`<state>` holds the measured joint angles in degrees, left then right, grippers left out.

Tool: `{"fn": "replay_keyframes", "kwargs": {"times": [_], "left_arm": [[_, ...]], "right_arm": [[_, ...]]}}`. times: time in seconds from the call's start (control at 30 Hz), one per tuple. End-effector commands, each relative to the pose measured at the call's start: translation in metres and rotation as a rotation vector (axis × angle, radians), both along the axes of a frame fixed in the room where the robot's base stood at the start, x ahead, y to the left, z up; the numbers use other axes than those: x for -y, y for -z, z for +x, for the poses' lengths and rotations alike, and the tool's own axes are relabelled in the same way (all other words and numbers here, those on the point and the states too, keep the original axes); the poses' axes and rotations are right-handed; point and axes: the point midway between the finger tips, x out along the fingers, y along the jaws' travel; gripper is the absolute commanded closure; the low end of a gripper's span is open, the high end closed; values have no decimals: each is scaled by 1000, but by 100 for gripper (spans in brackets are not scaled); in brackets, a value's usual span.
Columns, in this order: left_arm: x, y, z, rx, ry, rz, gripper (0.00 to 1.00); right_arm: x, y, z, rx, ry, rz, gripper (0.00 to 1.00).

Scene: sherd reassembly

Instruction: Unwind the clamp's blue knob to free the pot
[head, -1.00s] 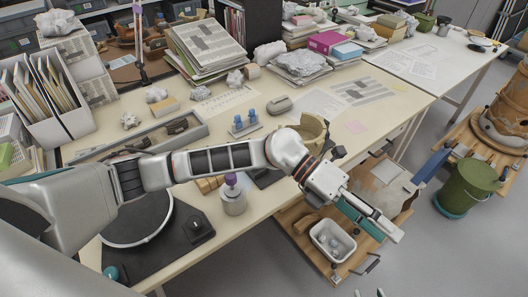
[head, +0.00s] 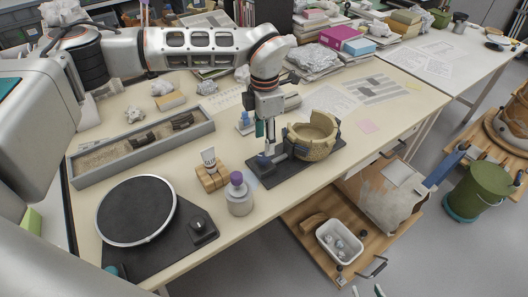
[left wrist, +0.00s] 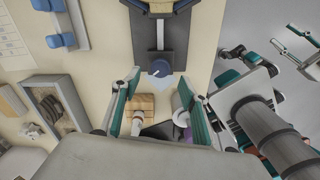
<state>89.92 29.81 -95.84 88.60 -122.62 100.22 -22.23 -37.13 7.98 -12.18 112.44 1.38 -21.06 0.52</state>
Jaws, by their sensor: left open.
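The pot (head: 314,134), a tan broken-rimmed vessel, sits in the clamp, whose dark base (head: 318,158) lies on the table. The clamp's blue knob (head: 263,161) is at its near left end; the left wrist view also shows the knob (left wrist: 160,68). My left gripper (head: 268,138) points down above the knob, open and empty. In the left wrist view its fingertips (left wrist: 160,80) lie either side of the knob, apart from it. The pot shows only partly at that view's top edge. My right gripper (left wrist: 305,48) is off to the right with its fingers apart, away from the clamp.
A purple-capped jar (head: 239,195) and a tube on a wooden block (head: 211,178) stand near the knob. A round turntable (head: 137,210) is at front left, a long grey tray (head: 140,150) behind it. The table's front edge is close to the clamp.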

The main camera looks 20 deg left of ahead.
Motion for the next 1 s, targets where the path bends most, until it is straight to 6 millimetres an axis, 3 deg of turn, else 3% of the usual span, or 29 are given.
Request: {"fn": "replay_keyframes", "kwargs": {"times": [0.3, 0.73, 0.77, 0.9, 1.0], "left_arm": [[1, 48, -1, -3, -1, -3, 56], [1, 60, -1, -1, 0, -3, 56], [1, 60, -1, -1, 0, -3, 59], [1, 60, -1, -1, 1, -3, 95], [1, 60, -1, -1, 1, -3, 95]], "right_arm": [[0, 3, -1, -3, 0, -2, 65], [0, 2, 0, 1, -1, -3, 65], [0, 1, 0, 1, -1, -3, 65], [1, 2, 0, 1, -1, -3, 65], [1, 2, 0, 1, -1, -3, 65]]}}
